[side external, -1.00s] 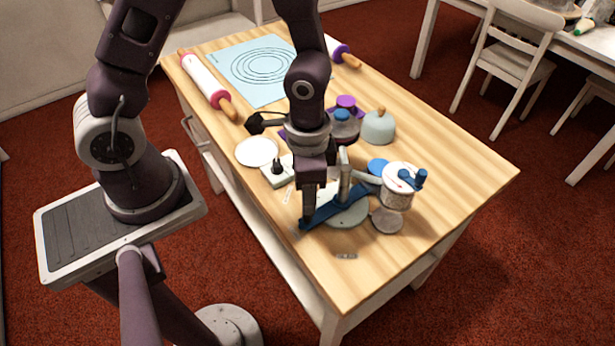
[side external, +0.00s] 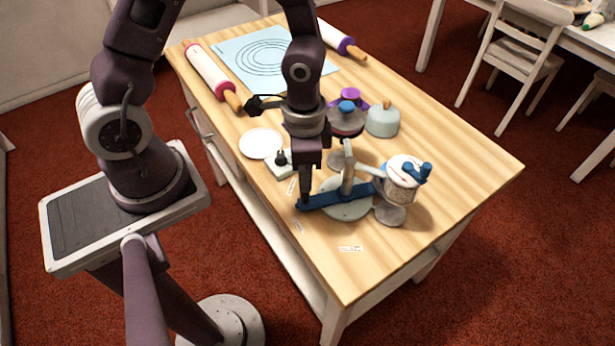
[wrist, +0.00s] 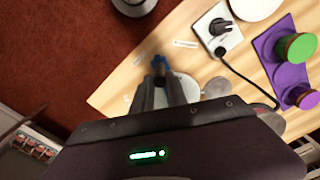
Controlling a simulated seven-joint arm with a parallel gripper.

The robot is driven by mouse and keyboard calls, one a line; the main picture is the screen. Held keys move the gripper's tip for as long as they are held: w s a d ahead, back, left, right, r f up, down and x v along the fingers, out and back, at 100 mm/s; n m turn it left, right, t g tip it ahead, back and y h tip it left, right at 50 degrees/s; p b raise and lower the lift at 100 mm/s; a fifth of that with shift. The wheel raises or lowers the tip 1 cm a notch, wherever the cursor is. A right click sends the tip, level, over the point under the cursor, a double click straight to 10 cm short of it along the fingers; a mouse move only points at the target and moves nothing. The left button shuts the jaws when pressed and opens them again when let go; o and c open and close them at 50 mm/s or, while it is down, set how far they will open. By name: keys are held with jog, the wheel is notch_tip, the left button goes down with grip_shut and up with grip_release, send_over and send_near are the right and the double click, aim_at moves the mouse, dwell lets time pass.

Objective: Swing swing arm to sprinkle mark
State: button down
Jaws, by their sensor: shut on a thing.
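My gripper (side external: 304,198) is shut on the arm's left end. In the wrist view my gripper (wrist: 162,82) has the blue end of the arm (wrist: 160,62) at its fingertips.
A switch box (side external: 280,162) and white plate (side external: 261,143) stand left of my gripper. Behind are a purple stand with lidded tubs (side external: 346,118) and a pale blue dome (side external: 382,121). Rolling pins (side external: 210,75) and a mat lie farther back. The front right table is clear.

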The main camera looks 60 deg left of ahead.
jog(key=shift+w+a, duration=0.4)
jog(key=shift+a, duration=0.25)
jog(key=shift+w+a, duration=0.35)
jog(key=shift+a, duration=0.25)
jog(key=shift+w+a, duration=0.95)
jog(key=shift+w, duration=0.05)
jog(key=shift+w+a, duration=0.2)
jog(key=shift+w, duration=0.1)
jog(key=c, duration=1.4)
grip_release()
jog(key=shift+o, duration=0.2)
jog(key=shift+r, duration=0.1)
